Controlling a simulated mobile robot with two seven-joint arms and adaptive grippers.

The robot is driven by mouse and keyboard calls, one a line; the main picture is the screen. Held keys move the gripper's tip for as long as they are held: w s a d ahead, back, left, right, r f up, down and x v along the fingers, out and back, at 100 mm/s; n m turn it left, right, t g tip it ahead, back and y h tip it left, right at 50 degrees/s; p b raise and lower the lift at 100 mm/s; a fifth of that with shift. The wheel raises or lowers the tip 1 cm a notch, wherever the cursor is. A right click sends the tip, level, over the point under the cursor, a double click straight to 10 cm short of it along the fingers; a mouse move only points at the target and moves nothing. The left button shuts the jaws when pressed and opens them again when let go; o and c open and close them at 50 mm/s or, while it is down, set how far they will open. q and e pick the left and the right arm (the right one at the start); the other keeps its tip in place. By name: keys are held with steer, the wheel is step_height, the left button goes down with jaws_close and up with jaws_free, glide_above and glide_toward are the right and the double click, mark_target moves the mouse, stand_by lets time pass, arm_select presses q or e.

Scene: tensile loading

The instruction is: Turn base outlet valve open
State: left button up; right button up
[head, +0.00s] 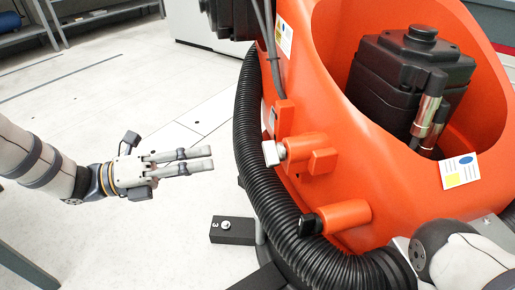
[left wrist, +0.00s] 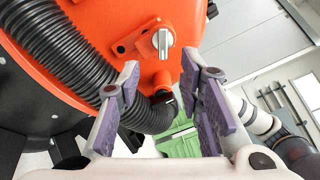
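The orange machine base (head: 400,175) carries two short orange outlets on its near side. The upper one has a pale grey valve knob (head: 272,153), which shows in the left wrist view as a silver handle (left wrist: 162,40) standing roughly upright. The lower one ends in a black fitting (head: 310,224). My left gripper (head: 208,158) is open and empty, left of the grey knob with a gap between. In the left wrist view its purple-padded fingers (left wrist: 160,75) are spread, with the knob beyond and above the tips. My right gripper is not in view.
A thick black corrugated hose (head: 262,185) curves down beside the outlets and under the lower one. A black foot block (head: 232,230) with a bolt is on the floor below. My right arm shows at the lower right.

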mark_target(276, 153)
arm_select(q)
steer(key=b+x, duration=0.1)
steer(key=x, duration=1.1)
steer(key=shift+s, duration=0.3)
steer(key=shift+d, duration=0.1)
jaws_close()
